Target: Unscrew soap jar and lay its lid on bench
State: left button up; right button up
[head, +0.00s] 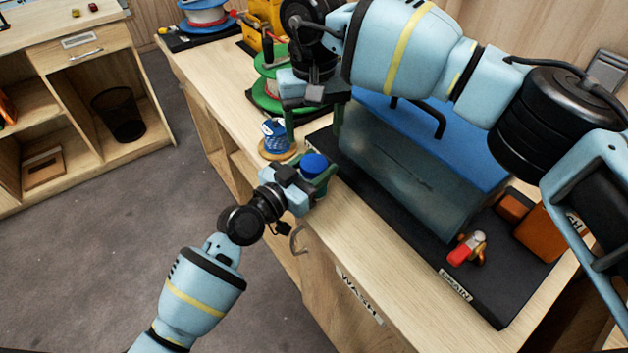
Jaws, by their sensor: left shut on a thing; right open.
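The soap jar has a blue lid (314,162), which is on top of the jar. The jar stands upright near the front edge of the wooden bench (372,255). My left gripper (318,182) is shut on the jar from the front left, and its jaws hide most of the jar's body. My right gripper (313,122) is open and empty. It points down above and behind the jar, apart from the lid, with one finger to each side.
A translucent tank with a blue top (440,150) stands on a black mat (487,290) to the right. Blue cord on a spool (276,138) and a green reel (266,88) are close behind. Bare bench lies along the front right.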

pick_arm(q)
grip_shut()
pick_arm(e)
jog(key=m, duration=0.4)
jog(key=shift+a, duration=0.1)
jog(key=m, duration=0.3)
jog(key=shift+a, duration=0.1)
jog(key=m, duration=0.5)
jog(key=shift+r, duration=0.1)
jog(key=m, duration=0.4)
jog(key=shift+a+m, duration=0.15)
jog(key=shift+m, duration=0.25)
jog(key=m, duration=0.4)
jog(key=shift+m, duration=0.4)
jog(key=m, duration=0.7)
jog(key=shift+a+m, duration=0.1)
jog(key=shift+m, duration=0.3)
jog(key=m, duration=0.3)
jog(key=shift+r, duration=0.1)
jog(key=m, duration=1.4)
jog(key=shift+m, duration=0.4)
jog(key=m, duration=0.8)
jog(key=shift+d, duration=0.25)
jog(key=m, duration=0.7)
jog(key=shift+d+f+m, duration=0.2)
jog(key=shift+m, duration=0.2)
